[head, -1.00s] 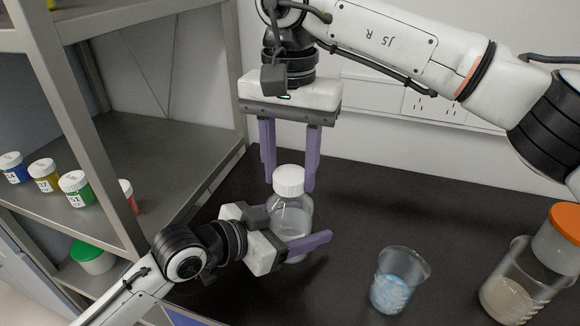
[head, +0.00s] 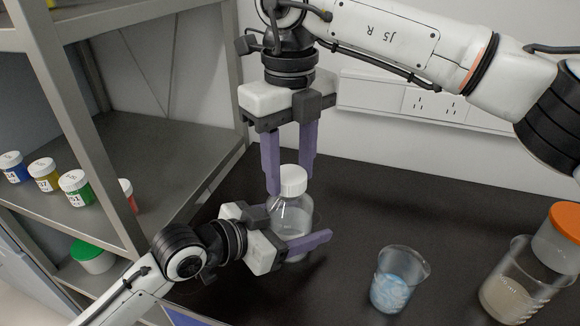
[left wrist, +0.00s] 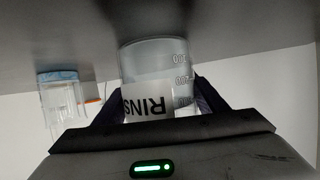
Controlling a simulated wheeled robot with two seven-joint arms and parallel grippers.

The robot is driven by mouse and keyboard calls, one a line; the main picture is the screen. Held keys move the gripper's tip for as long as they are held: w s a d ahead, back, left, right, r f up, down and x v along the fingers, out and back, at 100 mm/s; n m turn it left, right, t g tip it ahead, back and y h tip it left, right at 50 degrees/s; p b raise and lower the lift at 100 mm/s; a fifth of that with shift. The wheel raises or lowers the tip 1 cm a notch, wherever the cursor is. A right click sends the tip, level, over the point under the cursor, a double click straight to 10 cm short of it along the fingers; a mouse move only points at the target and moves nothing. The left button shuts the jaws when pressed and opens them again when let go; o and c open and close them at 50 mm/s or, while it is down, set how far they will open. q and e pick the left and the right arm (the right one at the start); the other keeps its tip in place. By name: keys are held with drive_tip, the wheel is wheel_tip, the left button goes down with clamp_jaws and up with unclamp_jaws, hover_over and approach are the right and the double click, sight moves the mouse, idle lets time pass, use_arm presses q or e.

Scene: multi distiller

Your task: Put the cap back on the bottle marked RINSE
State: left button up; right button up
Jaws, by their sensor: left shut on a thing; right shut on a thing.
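The clear bottle (head: 290,218) stands upright on the dark bench in the head view. Its label reading RINS (left wrist: 150,106) shows in the left wrist view. The white cap (head: 291,181) sits at the top of the bottle's neck; whether it is fully seated cannot be told. My left gripper (head: 290,240) is shut around the bottle's body from the left, and its fingers also show in the left wrist view. My right gripper (head: 290,180) points down from above, its purple fingers shut on the cap. The cap's far side is hidden.
A beaker with blue contents (head: 390,280) stands to the right on the bench. Farther right are a larger beaker (head: 515,290) and an orange-lidded container (head: 560,235). A metal shelf (head: 150,150) with several small jars stands at left. The bench behind the blue beaker is clear.

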drive_tip(key=m, duration=0.6)
drive_tip(key=o, duration=1.3)
drive_tip(key=shift+c, duration=0.2)
wheel_tip(320, 180, up, 12)
use_arm(q)
drive_tip(key=o, duration=2.1)
drive_tip(key=shift+o, duration=0.2)
